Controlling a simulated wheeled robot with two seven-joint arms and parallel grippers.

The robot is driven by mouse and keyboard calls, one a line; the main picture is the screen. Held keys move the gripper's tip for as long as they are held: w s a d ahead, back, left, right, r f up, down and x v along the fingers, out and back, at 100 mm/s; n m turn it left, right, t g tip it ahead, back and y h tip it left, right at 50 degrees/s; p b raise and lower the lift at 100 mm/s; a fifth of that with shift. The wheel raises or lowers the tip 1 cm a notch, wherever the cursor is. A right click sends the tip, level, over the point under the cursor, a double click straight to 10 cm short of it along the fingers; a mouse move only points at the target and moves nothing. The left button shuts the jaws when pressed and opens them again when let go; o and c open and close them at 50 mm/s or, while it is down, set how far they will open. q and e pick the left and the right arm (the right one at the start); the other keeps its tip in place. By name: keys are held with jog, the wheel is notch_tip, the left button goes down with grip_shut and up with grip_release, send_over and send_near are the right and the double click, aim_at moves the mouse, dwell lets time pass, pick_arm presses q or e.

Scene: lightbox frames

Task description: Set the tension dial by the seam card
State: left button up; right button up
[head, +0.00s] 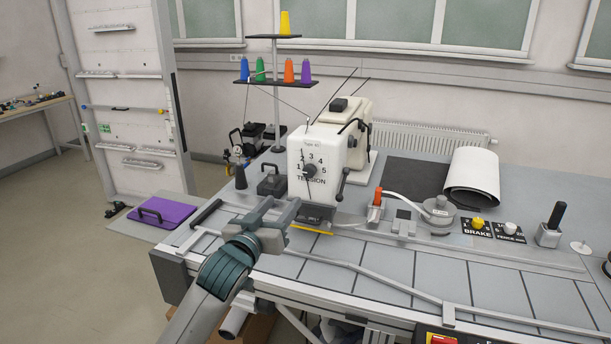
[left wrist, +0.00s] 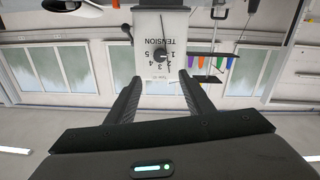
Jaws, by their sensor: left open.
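The tension dial (head: 310,171) is a dark round knob on the white front of the sewing machine head (head: 334,152), with numbers around it and "TENSION" printed below. In the left wrist view the dial (left wrist: 160,57) appears upside down, beyond and between the two fingers. Its exact setting is too small to read. My left gripper (head: 276,212) is open and empty, in front of and below the dial, apart from it. It also shows in the left wrist view (left wrist: 160,78). I cannot make out a seam card. My right gripper is not in view.
Colored thread cones (head: 289,71) stand on a rack behind the machine. An orange-topped post (head: 376,198), a round grey device (head: 439,212), a BRAKE knob (head: 478,222) and a white roll (head: 473,172) are to the right. The tiled front of the bench (head: 380,262) is mostly clear.

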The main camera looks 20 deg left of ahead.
aim_at(308, 172)
pick_arm(q)
jog(key=w+p, duration=0.1)
jog(key=w, duration=0.4)
jog(key=w+p, duration=0.2)
jog(key=w, duration=0.3)
jog(key=w+d+p, duration=0.1)
jog(key=w+p, duration=0.1)
jog(key=w, duration=0.3)
jog(key=shift+w, duration=1.05)
jog(key=c, duration=1)
